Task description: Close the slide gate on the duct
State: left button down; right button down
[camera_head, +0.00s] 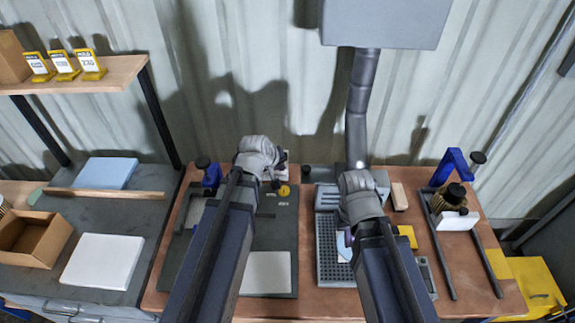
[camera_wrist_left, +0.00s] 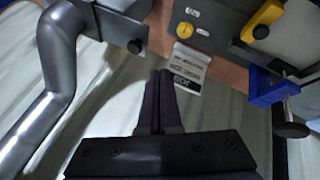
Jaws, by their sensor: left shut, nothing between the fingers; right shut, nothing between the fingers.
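The grey duct (camera_head: 357,110) drops from a wall box to a grey housing at the bench's back; its bent pipe shows at left in the left wrist view (camera_wrist_left: 60,70). There, a black knob (camera_wrist_left: 137,46) sticks out from the grey housing (camera_wrist_left: 120,20) beside the pipe; a black knob also shows left of the duct in the head view (camera_head: 306,170). I cannot tell how far the slide gate is open. My left gripper (camera_wrist_left: 160,74) is shut and empty, its tips beside a white printed label (camera_wrist_left: 188,66), apart from the knob. My right gripper is largely hidden under its wrist (camera_head: 360,195).
A blue clamp (camera_head: 211,175) stands left of my left wrist. A yellow dial (camera_head: 283,190) sits on the dark plate. A perforated grey tray (camera_head: 330,255) lies by my right arm. A wooden block (camera_head: 399,196) and a railed fixture with a brush (camera_head: 453,195) are at right.

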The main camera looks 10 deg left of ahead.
aim_at(322, 180)
pick_arm(q)
jog(key=w+d+f+b, duration=0.4)
jog(key=w+f+b, duration=0.3)
jog(key=f+b, duration=0.1)
jog(key=shift+w+f, duration=0.35)
jog(key=shift+d, duration=0.15)
jog(key=d, duration=0.2)
jog(key=w+d, duration=0.1)
jog(key=d, duration=0.5)
jog(key=shift+w+d, duration=0.2)
jog(key=shift+w, duration=0.2)
jog(key=shift+d, duration=0.2)
jog(key=shift+s+a, duration=0.1)
